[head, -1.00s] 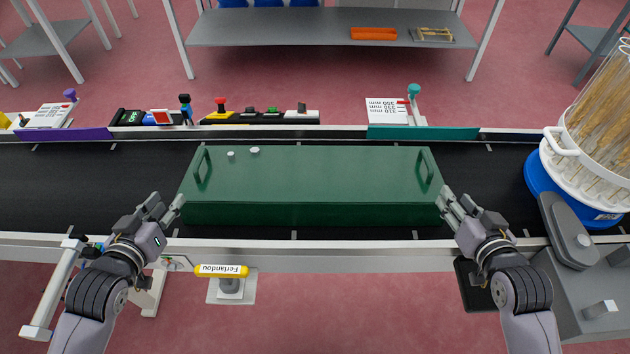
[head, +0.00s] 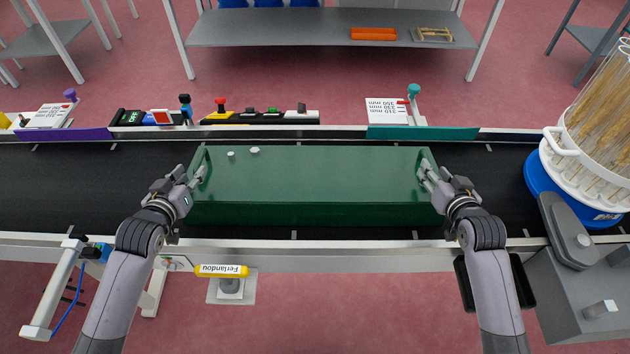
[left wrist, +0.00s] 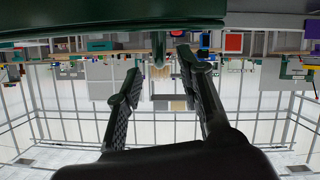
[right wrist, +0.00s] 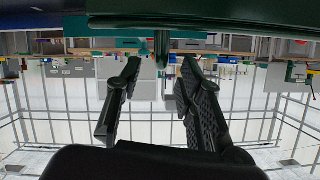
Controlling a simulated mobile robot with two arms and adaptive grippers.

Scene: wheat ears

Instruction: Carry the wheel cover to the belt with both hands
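The wheel cover (head: 315,180) is a long dark green box with a handle on top at each end. It appears to lie flat on the black conveyor belt (head: 80,190). My left gripper (head: 199,176) is at its left handle, and my right gripper (head: 428,170) is at its right handle. In the left wrist view the fingers (left wrist: 158,72) are spread, with the green handle (left wrist: 159,48) just ahead between their tips. The right wrist view shows the same spread fingers (right wrist: 160,72) around the line of the other handle (right wrist: 162,46). Neither grips it.
A blue and white drum of wheat ears (head: 585,170) stands at the belt's right end. Control boxes (head: 260,115) and measuring cards (head: 388,110) line the far rail. A yellow labelled sensor (head: 222,271) sits at the near rail. The belt is bare left of the cover.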

